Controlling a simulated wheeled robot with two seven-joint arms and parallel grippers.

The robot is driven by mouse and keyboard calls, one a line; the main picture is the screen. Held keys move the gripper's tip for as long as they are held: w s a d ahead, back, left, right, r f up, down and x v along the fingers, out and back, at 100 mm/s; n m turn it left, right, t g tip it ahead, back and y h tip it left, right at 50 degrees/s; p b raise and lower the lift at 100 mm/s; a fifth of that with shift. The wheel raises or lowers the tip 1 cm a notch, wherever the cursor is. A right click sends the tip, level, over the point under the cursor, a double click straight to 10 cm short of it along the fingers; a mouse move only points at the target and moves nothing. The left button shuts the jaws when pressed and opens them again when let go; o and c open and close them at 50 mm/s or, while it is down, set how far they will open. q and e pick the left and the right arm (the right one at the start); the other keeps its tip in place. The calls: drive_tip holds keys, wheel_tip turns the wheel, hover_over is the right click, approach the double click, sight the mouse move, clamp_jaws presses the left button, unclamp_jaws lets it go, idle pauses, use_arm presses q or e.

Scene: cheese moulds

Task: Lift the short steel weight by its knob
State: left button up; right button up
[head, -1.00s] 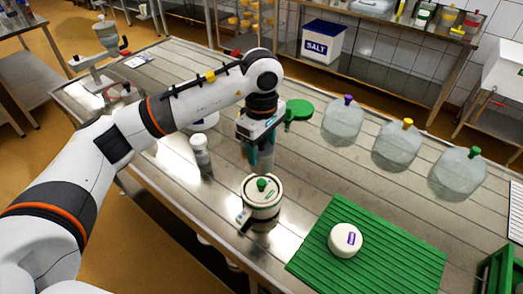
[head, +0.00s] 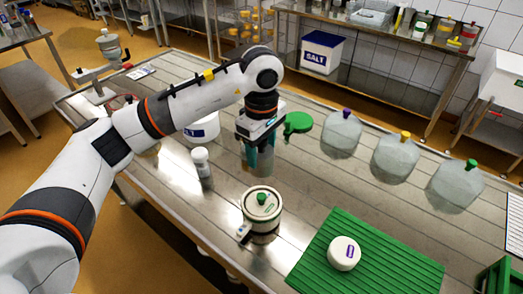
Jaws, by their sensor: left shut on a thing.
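My left gripper (head: 257,146) points straight down over the steel table, behind the pale lidded mould. Its teal fingers are shut on a short grey steel cylinder, which looks like the steel weight (head: 259,168). The fingers hide the knob and the upper part of the weight. I cannot tell for sure whether its underside is clear of the table. My right gripper is not in view.
The pale mould (head: 261,224) with a green knob stands in front of the weight. A white bottle (head: 202,164) is at left. Several clear jugs (head: 396,158) stand at right.

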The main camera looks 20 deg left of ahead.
use_arm(q)
drive_tip(key=shift+r+p, duration=0.8)
drive_tip(key=shift+r, duration=1.15)
drive_tip(key=shift+f, duration=0.1)
